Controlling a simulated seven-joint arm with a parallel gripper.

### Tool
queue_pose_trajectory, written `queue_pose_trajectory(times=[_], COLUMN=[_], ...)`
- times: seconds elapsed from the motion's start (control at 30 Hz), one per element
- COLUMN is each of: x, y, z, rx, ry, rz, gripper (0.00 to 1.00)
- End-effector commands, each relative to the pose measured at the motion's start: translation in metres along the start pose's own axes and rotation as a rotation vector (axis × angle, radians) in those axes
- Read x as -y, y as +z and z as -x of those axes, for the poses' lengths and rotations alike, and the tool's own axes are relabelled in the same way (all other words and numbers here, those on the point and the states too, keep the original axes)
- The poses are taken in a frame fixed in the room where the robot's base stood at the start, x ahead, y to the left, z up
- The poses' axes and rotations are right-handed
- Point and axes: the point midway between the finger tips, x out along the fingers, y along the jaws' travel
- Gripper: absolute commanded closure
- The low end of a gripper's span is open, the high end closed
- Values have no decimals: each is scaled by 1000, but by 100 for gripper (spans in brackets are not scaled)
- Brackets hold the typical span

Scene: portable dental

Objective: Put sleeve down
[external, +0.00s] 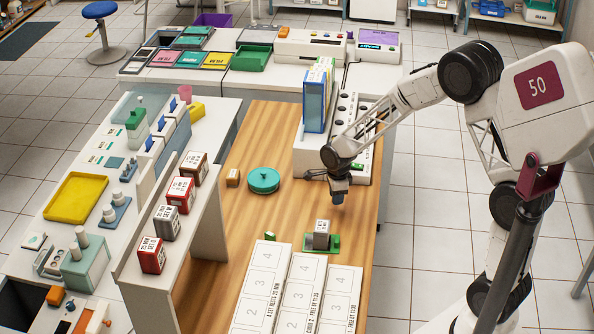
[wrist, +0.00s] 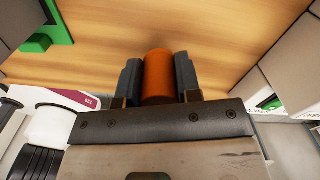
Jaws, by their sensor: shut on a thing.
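My gripper (external: 338,194) hangs over the wooden table, above and behind the green holder. In the wrist view, my gripper (wrist: 158,80) has its two dark fingers closed on the sides of an orange, round-sided sleeve (wrist: 158,68). The sleeve appears held above the bare wood, with no clear contact with the table. In the external view I cannot make out the sleeve; my gripper hides it. The green holder (external: 333,244) carries a grey block (external: 320,240) with a white label on top. The holder's green edge (wrist: 52,32) also shows at the upper left of the wrist view.
White numbered boxes (external: 300,290) fill the table's front. A white unit with blue panels (external: 316,103) stands behind. The wooden table (external: 236,226) is bare at left.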

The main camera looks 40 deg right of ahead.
Motion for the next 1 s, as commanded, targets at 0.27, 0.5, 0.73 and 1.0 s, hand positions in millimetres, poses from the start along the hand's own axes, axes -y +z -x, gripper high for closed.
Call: queue_pose_trajectory(times=[0.27, 0.5, 0.73, 1.0], x=[-9, -28, -55, -80], y=[-28, -78, -129, -167], z=[2, 5, 5, 3], rx=[0, 0, 0, 0], ry=[0, -1, -1, 0], rz=[-18, -50, -84, -110], gripper=[90, 90, 90, 90])
